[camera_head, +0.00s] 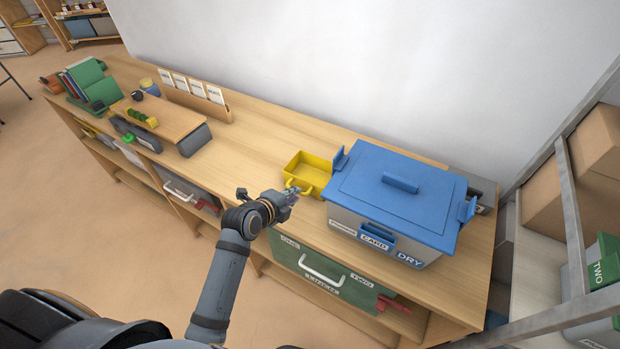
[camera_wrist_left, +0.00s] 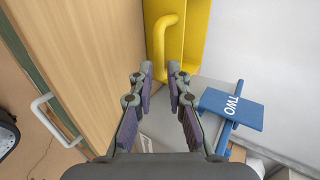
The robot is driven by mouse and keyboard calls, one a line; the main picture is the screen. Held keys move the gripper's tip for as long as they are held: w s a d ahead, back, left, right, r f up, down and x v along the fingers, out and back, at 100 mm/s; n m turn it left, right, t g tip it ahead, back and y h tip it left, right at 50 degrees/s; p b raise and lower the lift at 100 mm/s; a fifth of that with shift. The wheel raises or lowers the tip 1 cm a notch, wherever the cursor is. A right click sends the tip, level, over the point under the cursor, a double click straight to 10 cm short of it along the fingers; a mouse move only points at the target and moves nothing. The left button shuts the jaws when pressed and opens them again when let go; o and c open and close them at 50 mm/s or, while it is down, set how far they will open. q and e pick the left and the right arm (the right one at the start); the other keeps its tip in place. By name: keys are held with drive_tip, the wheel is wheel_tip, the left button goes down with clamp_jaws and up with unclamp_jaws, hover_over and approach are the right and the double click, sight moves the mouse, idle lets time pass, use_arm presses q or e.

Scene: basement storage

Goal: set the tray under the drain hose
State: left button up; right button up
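A yellow tray (camera_head: 310,172) with a loop handle on its front side sits on the wooden bench, just left of the blue-lidded box. My left gripper (camera_head: 292,190) is at the tray's handle end. In the left wrist view, the gripper (camera_wrist_left: 160,69) has its two fingers apart, with nothing between the pads. The yellow handle (camera_wrist_left: 165,45) of the tray is just beyond the fingertips; I cannot tell whether they touch it. No drain hose can be made out. My right gripper is not in view.
A grey box with a blue lid (camera_head: 395,190) stands right of the tray, close to it. A small wooden stand (camera_head: 160,115) and green folders (camera_head: 90,82) are farther left. Bench top is clear left of the tray. A metal rack (camera_head: 570,220) borders the right.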

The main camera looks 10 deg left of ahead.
use_arm(q)
drive_tip(key=x, duration=0.4)
drive_tip(key=shift+w+d+f+p, duration=0.1)
drive_tip(key=shift+w+f+p, duration=0.15)
drive_tip(key=shift+f+p, duration=0.1)
drive_tip(key=shift+s+r, duration=0.1)
clamp_jaws()
